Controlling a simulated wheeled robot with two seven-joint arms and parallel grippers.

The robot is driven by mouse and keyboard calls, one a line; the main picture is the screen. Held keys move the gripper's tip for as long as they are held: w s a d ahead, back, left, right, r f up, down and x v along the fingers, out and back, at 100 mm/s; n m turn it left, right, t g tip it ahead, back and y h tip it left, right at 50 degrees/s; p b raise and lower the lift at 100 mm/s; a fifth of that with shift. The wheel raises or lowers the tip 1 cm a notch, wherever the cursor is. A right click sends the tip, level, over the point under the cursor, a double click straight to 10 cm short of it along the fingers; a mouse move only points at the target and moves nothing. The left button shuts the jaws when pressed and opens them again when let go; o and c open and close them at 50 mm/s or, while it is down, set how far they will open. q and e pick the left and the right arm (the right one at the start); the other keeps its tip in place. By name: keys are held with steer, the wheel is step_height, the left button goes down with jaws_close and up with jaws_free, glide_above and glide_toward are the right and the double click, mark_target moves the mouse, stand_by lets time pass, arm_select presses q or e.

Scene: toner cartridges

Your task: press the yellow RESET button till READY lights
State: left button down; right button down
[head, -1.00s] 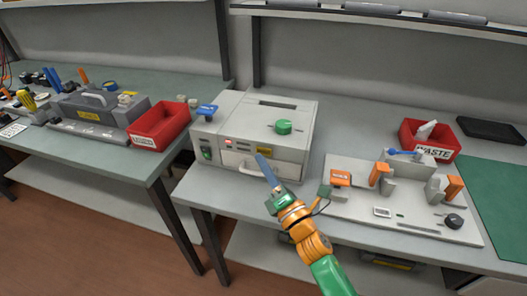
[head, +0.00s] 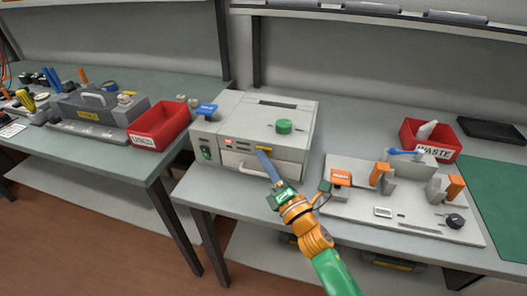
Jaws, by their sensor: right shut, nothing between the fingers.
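The light grey machine (head: 222,128) stands on the right bench, with a yellow button (head: 266,149) on its front panel. A red lamp (head: 229,140) glows on the panel's left part; I see no lit READY lamp, and the lettering is too small to read. My right gripper (head: 262,153) comes up from below, its long blue-grey fingers shut and empty. Its tip is at the yellow button and covers part of it; I cannot tell whether the button is pushed in. My left gripper is out of view.
A green knob (head: 284,126) stands on the machine's lid, and a front handle (head: 246,171) sits below the panel. A fixture board (head: 345,207) lies to the right. Red bins stand at left (head: 160,125) and at right, the latter the WASTE bin (head: 440,150).

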steer(key=shift+w, duration=0.15)
stand_by(0.4)
steer(key=shift+s+a, duration=0.2)
steer(key=shift+s, duration=0.55)
steer(key=s, duration=0.1)
steer(key=s+a, duration=0.1)
steer(key=s, duration=0.1)
steer(key=s+p, duration=0.1)
steer(key=shift+s+a, duration=0.35)
steer(key=shift+a, duration=0.05)
stand_by(0.4)
